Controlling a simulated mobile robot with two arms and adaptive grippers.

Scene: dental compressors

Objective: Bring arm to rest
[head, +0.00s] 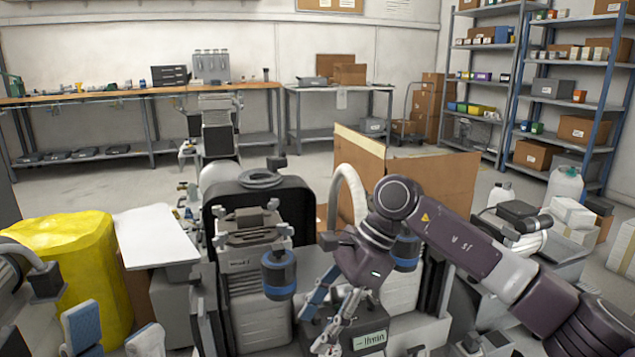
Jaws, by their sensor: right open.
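My right arm (460,240) reaches in from the right, with its dark wrist bent down in the middle. My right gripper (332,315) points down and to the left, open, its thin fingers apart with nothing seen between them. It is in front of the compressor units, close above a dark box with a light label (370,341); contact cannot be told. At the bottom left edge, two chunky blue-grey finger-like parts (112,332) stand apart, seemingly my left gripper, mostly cut off by the frame. A compressor (255,240) with a dark housing stands left of my right gripper.
A yellow covered block (75,262) and a white-topped cabinet (157,236) stand at the left. A cardboard panel (430,182) is behind my right wrist. Boxes and containers (572,215) crowd the right. Open floor (90,185) lies before the back workbench (120,93).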

